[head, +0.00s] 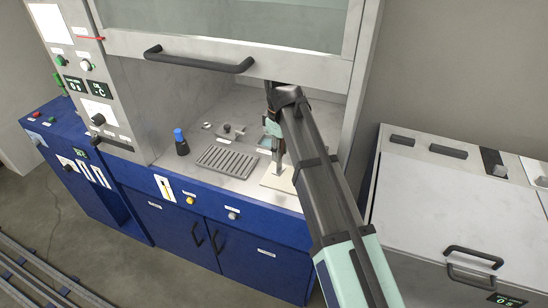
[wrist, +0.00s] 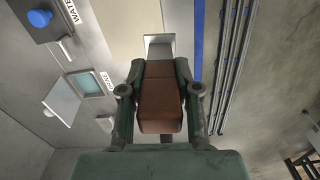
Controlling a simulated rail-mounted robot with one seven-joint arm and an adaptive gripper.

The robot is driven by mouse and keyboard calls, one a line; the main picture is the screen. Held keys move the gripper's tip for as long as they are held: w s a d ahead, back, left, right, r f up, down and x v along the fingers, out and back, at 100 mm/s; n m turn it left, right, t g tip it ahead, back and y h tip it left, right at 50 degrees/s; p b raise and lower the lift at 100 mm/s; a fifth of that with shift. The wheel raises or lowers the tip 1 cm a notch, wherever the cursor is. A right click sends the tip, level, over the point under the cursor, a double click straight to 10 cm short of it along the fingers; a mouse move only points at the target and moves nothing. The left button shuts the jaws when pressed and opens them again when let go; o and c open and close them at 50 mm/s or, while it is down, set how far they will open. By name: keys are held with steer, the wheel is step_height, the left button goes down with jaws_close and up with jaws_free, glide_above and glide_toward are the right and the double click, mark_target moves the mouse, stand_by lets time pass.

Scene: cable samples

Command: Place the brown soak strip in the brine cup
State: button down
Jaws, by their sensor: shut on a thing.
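My gripper (wrist: 159,72) is shut on the brown soak strip (wrist: 160,105), which sits between both fingers in the wrist view. A pale grey piece (wrist: 159,44) shows past the strip's far end; I cannot tell whether it belongs to it. The brine cup (wrist: 87,84), a square teal-filled opening with a grey rim and a label ending in "INE", is left of the strip, apart from it. A pale plate (wrist: 62,100) is tilted beside the cup. In the head view my gripper (head: 278,165) points down over the hood's worktop; the strip is hard to make out there.
A blue-capped dark bottle (head: 181,142) stands on the worktop, left of a slotted grey rack (head: 226,160). A beige board (head: 280,178) lies beneath my gripper. The raised hood sash with its black handle (head: 198,61) is above. A "WATER" label (wrist: 67,20) shows at upper left in the wrist view.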

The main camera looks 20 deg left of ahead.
steer(key=w+a+r+n, duration=0.1)
steer(key=w+a+n, duration=0.5)
steer(key=w+n, duration=0.45)
steer(key=w+a+r+n, duration=0.2)
steer(key=w+a+n, duration=0.3)
steer(key=w+n, duration=0.5)
steer(key=shift+m, duration=0.65)
steer(key=f+p, duration=0.1)
steer(key=f, duration=0.5)
steer(key=f+p, duration=0.2)
steer(key=f, duration=0.4)
steer(key=w+f+p, duration=0.1)
steer(key=f, duration=0.6)
steer(key=shift+w+a, duration=0.1)
steer(key=shift+a, duration=0.05)
steer(key=shift+f, duration=0.1)
steer(key=c, duration=1.1)
jaws_free()
step_height(320, 180, up, 12)
steer(key=b, duration=0.3)
